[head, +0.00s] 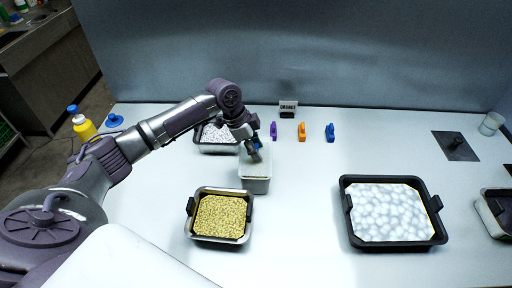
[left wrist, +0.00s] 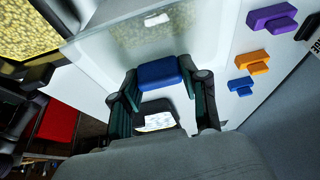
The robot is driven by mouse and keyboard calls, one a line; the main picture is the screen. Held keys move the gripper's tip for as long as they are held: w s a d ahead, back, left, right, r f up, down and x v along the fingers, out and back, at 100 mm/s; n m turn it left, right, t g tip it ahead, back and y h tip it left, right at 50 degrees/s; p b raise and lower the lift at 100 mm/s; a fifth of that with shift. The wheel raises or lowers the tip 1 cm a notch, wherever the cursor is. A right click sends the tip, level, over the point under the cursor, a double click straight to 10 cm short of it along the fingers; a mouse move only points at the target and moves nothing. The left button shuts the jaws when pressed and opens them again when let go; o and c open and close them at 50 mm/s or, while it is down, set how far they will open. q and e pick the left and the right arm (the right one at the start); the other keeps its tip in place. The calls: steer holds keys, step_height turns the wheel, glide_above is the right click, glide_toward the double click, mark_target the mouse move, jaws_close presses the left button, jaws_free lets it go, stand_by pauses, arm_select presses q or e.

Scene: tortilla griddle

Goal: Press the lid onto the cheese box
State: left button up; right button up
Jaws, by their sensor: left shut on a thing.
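The cheese box (head: 257,186) is a pale, white container standing left of the middle of the table in the head view. A pale, see-through lid (head: 247,161) lies at its top; shredded contents show through in the left wrist view. I cannot tell whether the lid is fully seated. My left gripper (head: 257,152) is over the box, pointing down. Its fingers are shut on a blue block (left wrist: 159,73), which looks like the lid's handle; where it meets the lid is unclear. The fingers and arm hide part of the lid. My right gripper is not in view.
A yellow-filled tray (head: 190,218) stands in front of the box, and a speckled-filled tray (head: 216,149) behind left. A large black tray (head: 394,244) with white contents is at right. Purple (head: 273,131), orange (head: 301,131) and blue (head: 330,132) clips stand behind. The table between is clear.

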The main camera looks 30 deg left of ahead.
arm_select(q)
steer(key=shift+f, duration=0.65)
stand_by(1.3)
steer(key=o, duration=1)
steer(key=shift+c, duration=0.2)
steer(key=shift+a+r, duration=0.1)
steer(key=shift+r, duration=0.05)
steer(key=v, duration=1.1)
steer(key=shift+r, duration=0.3)
steer(key=shift+a, duration=0.1)
